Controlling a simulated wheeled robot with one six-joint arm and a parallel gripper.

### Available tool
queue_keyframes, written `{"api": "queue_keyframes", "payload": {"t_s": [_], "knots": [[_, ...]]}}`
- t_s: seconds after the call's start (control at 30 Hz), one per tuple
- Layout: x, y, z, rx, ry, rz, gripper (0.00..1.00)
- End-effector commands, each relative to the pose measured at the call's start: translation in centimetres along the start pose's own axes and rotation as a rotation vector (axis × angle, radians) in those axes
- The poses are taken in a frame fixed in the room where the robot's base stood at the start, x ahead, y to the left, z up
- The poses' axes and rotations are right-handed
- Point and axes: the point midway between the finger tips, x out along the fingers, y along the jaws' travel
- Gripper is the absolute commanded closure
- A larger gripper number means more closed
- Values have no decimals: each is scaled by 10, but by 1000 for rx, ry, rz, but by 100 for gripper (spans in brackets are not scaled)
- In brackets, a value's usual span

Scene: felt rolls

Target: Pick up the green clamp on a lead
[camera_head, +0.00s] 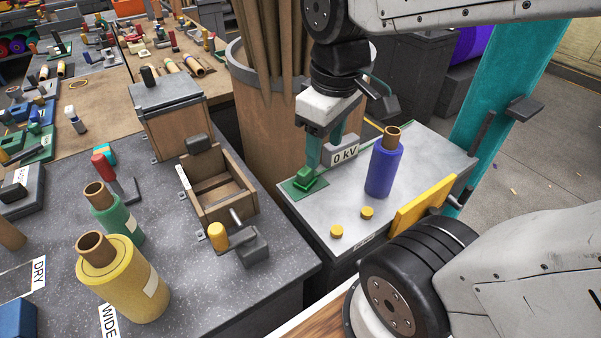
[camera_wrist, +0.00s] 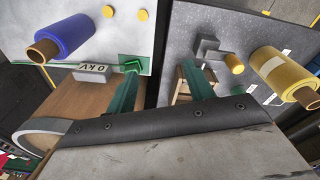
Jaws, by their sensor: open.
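The green clamp (camera_head: 304,178) sits on a small green pad at the near left corner of the grey metal table (camera_head: 415,165). In the wrist view a green piece (camera_wrist: 133,66) that looks like the clamp shows just beyond the tip of the left finger. My gripper (camera_head: 325,152) is open, with teal fingers pointing down close to the clamp. In the wrist view its fingers (camera_wrist: 160,72) are wide apart with nothing between them. I cannot tell whether a finger touches the clamp. I cannot make out its lead.
A "0 kV" block (camera_head: 343,151) stands right beside my fingers. A blue roll (camera_head: 383,168) stands upright to its right, with two yellow knobs (camera_head: 352,222) in front. A large bin (camera_head: 262,130) stands behind. A dark bench (camera_head: 190,285) with a wooden box and rolls is at left.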

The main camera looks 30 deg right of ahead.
Motion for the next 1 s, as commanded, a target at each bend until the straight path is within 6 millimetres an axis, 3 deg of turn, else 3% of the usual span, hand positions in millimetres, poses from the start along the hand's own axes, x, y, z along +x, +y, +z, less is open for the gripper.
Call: {"api": "queue_keyframes", "payload": {"t_s": [0.1, 0.3, 0.5, 0.7, 1.0], "knots": [[28, 27, -34, -299, -30, -15, 47], [88, 74, -81, -843, -47, -47, 47], [151, 114, -105, -1289, -47, -81, 47], [186, 132, -113, -1526, -40, -97, 47], [219, 134, -113, -1572, -39, -102, 47]]}}
